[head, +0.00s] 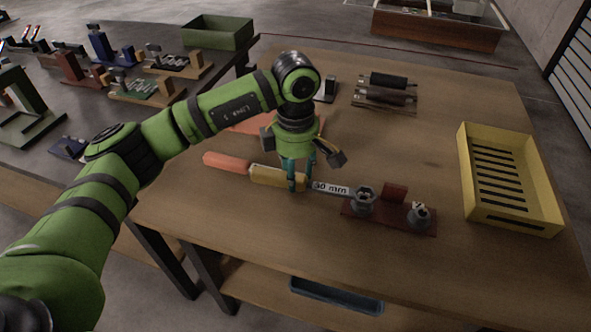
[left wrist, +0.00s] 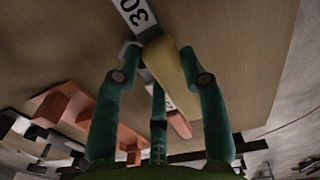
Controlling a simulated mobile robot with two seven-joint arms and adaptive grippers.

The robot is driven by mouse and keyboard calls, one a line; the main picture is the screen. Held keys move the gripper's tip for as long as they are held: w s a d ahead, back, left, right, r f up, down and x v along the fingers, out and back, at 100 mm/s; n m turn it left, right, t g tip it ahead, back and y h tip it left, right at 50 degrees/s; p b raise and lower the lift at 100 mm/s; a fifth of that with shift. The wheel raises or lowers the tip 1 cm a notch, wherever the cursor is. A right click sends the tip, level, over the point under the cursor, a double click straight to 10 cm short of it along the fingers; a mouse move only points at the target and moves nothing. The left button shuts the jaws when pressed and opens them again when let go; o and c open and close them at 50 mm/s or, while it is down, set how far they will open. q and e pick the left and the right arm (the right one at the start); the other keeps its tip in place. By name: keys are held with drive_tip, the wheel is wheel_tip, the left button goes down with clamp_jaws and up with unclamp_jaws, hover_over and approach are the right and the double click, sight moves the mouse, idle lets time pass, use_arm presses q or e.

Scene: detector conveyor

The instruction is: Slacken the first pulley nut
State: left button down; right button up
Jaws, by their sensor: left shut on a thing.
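A spanner (head: 330,188) marked 30 mm lies along the table, with a yellow grip block and an orange handle end (head: 226,162). My left gripper (head: 298,185) points down and is shut on the spanner at its yellow block; the left wrist view shows its teal fingers (left wrist: 162,88) around the yellow block (left wrist: 168,62). A dark red base (head: 390,214) carries two grey pulley nuts, the left one (head: 363,199) and the right one (head: 419,214). The spanner's far end meets the left nut; I cannot tell whether its jaw is around it. My right gripper is out of view.
A yellow slotted crate (head: 466,180) stands at the right. A rack with dark rollers (head: 384,97) is at the back, and an orange-red item (head: 250,127) lies behind my gripper. A side table at left holds several fixtures and a green bin (head: 218,34). The table's front is clear.

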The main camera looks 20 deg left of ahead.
use_arm(q)
drive_tip(key=shift+f+b, duration=0.75)
drive_tip(key=shift+f, duration=0.1)
drive_tip(key=c, duration=1.9)
unclamp_jaws()
drive_tip(key=shift+r, duration=0.1)
clamp_jaws()
drive_tip(key=shift+s, duration=0.1)
drive_tip(key=shift+s+d+n, duration=0.1)
drive_tip(key=shift+s+n, duration=0.8)
drive_tip(key=shift+s, duration=0.15)
drive_tip(key=shift+s+d+n, duration=0.15)
drive_tip(key=shift+s+n, duration=0.25)
drive_tip(key=shift+s, duration=0.15)
drive_tip(key=shift+s+d+n, duration=0.15)
drive_tip(key=shift+s+n, duration=0.35)
